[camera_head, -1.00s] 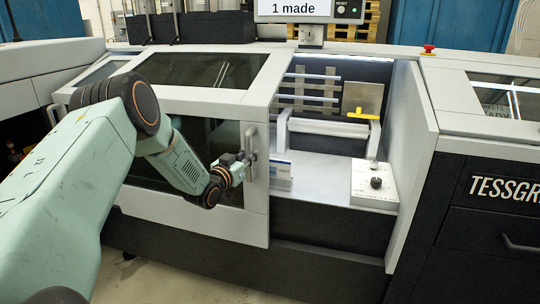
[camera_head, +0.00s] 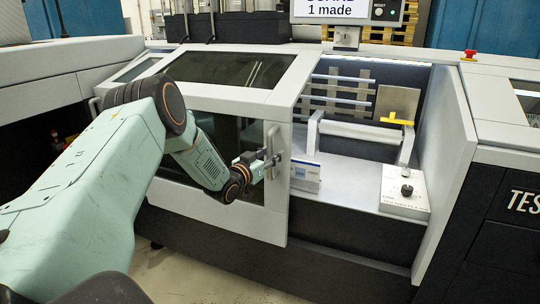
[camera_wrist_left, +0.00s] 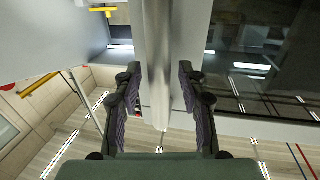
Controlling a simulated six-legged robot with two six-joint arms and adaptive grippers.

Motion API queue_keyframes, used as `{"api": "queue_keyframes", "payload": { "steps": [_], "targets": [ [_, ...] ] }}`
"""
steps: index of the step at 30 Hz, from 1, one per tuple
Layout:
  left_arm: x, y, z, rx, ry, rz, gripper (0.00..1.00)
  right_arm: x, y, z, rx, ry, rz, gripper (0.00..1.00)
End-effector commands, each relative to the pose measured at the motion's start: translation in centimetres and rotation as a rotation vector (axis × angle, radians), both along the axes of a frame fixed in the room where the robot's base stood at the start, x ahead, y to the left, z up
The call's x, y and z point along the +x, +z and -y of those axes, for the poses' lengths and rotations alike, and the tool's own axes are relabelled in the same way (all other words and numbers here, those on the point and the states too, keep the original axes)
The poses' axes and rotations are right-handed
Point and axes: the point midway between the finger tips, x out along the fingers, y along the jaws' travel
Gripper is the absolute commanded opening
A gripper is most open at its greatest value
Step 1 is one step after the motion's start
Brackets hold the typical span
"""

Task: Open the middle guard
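The middle guard (camera_head: 203,104) is a pale frame with dark windows. It covers the left part of the machine's middle bay; the bay's right part is uncovered. Its upright grey handle (camera_head: 279,140) is near its right edge. My left gripper (camera_head: 272,163) reaches the handle from the left. In the left wrist view, the handle bar (camera_wrist_left: 158,70) stands between the two fingers of my left gripper (camera_wrist_left: 160,75), which are drawn in close on either side. Exact pad contact is hard to see. My right gripper is not in view.
A small blue-and-white box (camera_head: 306,174) sits just right of the guard's edge. A white block with a black knob (camera_head: 406,190) and a yellow-handled part (camera_head: 397,119) are in the uncovered bay. A pale side panel (camera_head: 447,150) bounds it right. A screen above reads "1 made".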

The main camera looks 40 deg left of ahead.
Motion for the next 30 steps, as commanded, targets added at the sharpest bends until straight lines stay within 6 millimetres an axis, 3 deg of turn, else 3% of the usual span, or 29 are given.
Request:
{"api": "queue_keyframes", "payload": {
  "steps": [11,30],
  "targets": [
    [-0.5,0.2,-0.1,0.001,0.001,0.002,0.43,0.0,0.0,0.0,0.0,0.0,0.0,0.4],
    [-9.4,0.2,0.7,-0.006,0.005,0.004,0.43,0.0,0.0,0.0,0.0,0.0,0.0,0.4]
  ]
}}
